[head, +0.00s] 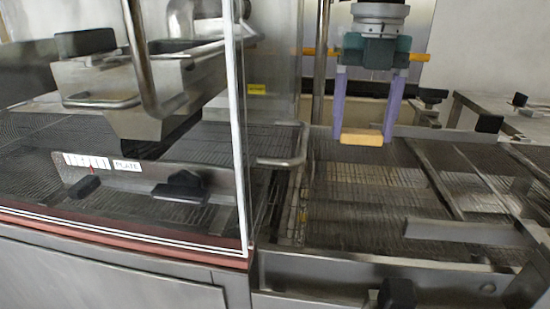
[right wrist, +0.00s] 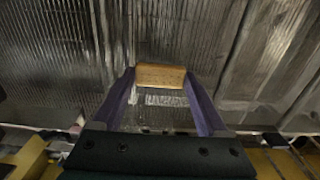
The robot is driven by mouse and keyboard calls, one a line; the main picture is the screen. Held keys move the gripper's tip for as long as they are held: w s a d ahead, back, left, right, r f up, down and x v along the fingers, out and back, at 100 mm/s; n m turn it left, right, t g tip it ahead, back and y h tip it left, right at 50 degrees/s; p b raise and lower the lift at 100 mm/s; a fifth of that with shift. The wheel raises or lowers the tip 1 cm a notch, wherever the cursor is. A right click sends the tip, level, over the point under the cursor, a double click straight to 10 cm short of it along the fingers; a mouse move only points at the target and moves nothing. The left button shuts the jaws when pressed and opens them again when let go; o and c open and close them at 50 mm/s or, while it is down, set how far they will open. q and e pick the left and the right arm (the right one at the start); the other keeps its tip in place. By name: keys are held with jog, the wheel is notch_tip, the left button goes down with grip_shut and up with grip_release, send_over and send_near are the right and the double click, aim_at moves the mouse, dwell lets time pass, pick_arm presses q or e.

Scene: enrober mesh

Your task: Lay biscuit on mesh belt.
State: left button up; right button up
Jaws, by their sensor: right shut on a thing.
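The biscuit (head: 362,137) is a small tan rectangular block. My right gripper (head: 363,132) is shut on it, with a purple finger at each end, and holds it above the mesh belt (head: 345,205). In the right wrist view the biscuit (right wrist: 161,76) spans between the fingertips (right wrist: 160,80), with the ridged metal mesh (right wrist: 50,60) below it. The biscuit looks clear of the mesh; the exact height is hard to tell. My left gripper is not in view.
A clear guard panel (head: 190,130) with a white edge stands at the left, around a steel hopper (head: 135,90). A bent metal handle (head: 285,160) sticks out beside the belt. Steel rails (head: 435,175) and a flat bar (head: 465,232) lie at the right. The middle mesh is bare.

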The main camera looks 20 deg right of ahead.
aim_at(362, 131)
notch_tip(362, 131, down, 5)
jog(key=b, duration=0.4)
jog(key=shift+r, duration=0.2)
jog(key=shift+f, duration=0.2)
jog(key=o, duration=0.9)
jog(key=shift+r+p, duration=0.45)
jog(key=shift+r, duration=0.05)
notch_tip(362, 131, up, 12)
jog(key=p, duration=1)
jog(key=shift+f+p, duration=0.2)
jog(key=shift+p, duration=0.15)
